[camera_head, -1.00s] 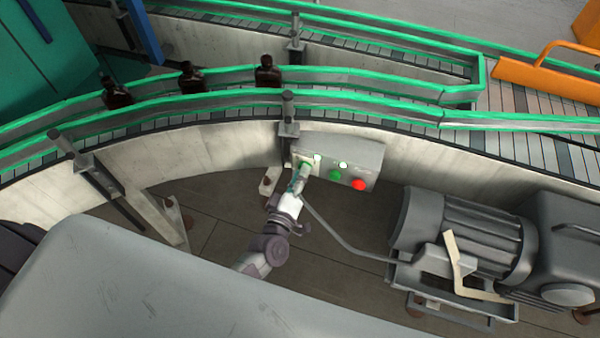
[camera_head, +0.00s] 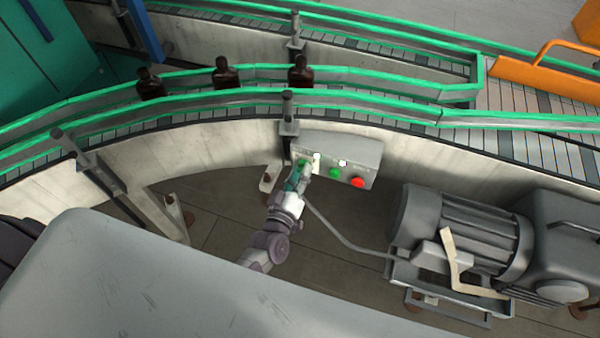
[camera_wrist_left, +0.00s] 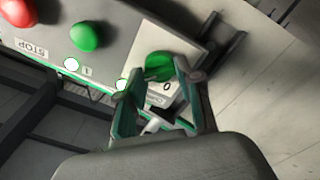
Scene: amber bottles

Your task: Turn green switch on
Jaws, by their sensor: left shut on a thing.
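A grey control box (camera_head: 362,150) is fixed to the conveyor's side. The green switch (camera_wrist_left: 157,64) is a round knob on a pale plate with a "0" mark beside it in the left wrist view. In the head view the switch (camera_head: 303,163) is partly covered by my left gripper (camera_head: 300,177). In the left wrist view the fingers of my left gripper (camera_wrist_left: 155,88) stand on either side of the switch's lower part, shut on it. Its exact turn angle is hard to tell. My right gripper is in neither view.
A green push button (camera_head: 335,173) and a red stop button (camera_head: 358,182) sit right of the switch. A grey motor (camera_head: 465,240) stands at the right. Amber bottles (camera_head: 226,77) ride the green-railed conveyor. Bare floor (camera_head: 235,215) lies below the box.

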